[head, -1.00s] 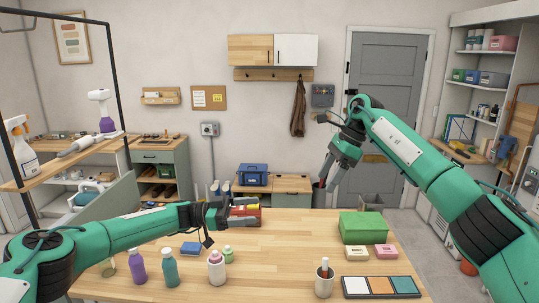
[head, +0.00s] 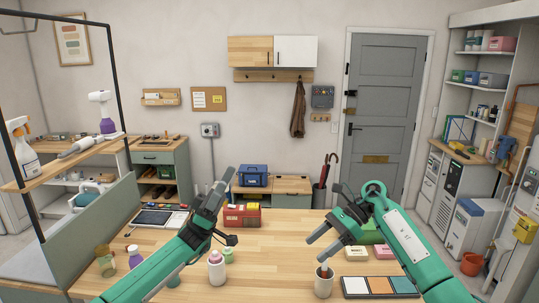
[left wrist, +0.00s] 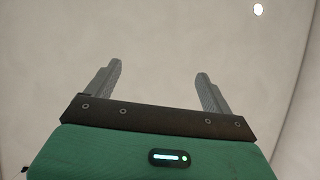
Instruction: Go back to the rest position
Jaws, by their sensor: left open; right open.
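My left gripper (head: 218,187) is raised over the left-middle of the wooden table (head: 275,236), pointing up and away. In the left wrist view its two fingers (left wrist: 158,85) stand wide apart with nothing between them, only pale wall or ceiling behind. My right gripper (head: 322,215) is over the right part of the table, its fingers apart and empty, pointing left. The right forearm partly hides a green box (head: 371,237).
A white bottle with a pink cap (head: 216,268), a small green bottle (head: 228,256) and a purple bottle (head: 135,257) stand near my left arm. A red box (head: 242,217) sits at the back. A tray of coloured panels (head: 380,286) lies front right. The table's middle is clear.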

